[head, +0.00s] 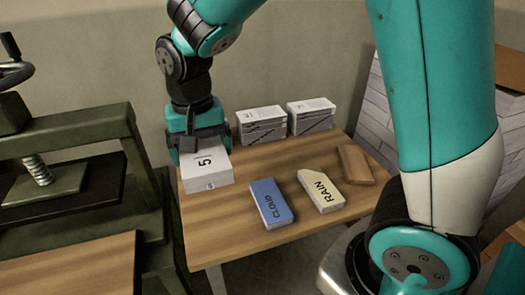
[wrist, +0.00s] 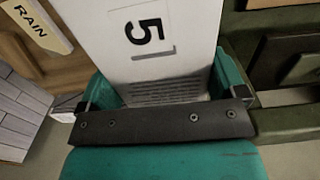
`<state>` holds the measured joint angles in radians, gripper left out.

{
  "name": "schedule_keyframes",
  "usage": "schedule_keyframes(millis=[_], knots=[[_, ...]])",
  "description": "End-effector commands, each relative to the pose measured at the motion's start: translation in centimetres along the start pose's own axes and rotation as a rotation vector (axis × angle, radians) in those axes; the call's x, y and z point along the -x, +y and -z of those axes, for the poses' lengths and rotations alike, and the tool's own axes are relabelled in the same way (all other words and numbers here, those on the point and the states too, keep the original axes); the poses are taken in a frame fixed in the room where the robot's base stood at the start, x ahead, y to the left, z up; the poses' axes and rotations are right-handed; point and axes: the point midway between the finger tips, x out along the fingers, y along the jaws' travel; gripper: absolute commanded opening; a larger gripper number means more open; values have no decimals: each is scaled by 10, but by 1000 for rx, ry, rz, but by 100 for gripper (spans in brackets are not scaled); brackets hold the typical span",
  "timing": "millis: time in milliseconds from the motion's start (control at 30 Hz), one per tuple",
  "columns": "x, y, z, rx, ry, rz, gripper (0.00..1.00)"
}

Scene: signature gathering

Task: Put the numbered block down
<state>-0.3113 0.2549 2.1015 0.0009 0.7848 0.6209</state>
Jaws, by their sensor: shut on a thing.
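The numbered block is a white block (head: 207,170) marked with a black "5". It is at the left end of the wooden table in the head view, and it also fills the upper middle of the wrist view (wrist: 185,40). My gripper (head: 199,140) is shut on the white block, with teal fingers on either side of its near end in the wrist view. The block lies flat with its number facing up. I cannot tell whether its underside touches the table.
On the wooden table (head: 240,235) lie a blue CLOUD block (head: 271,203), a cream RAIN block (head: 321,190) and a brown block (head: 355,165). Two white-and-grey blocks stand at the back, left (head: 262,126) and right (head: 311,117). A green press (head: 75,160) stands close on the left.

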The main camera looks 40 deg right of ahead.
Motion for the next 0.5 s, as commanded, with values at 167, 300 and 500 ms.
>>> schedule_keyframes(millis=[167,300,500], knots=[[-11,0,-3,-8,-4,-3,57],[-49,1,-4,-8,-9,-6,57],[-105,0,-4,-7,-7,-5,57]])
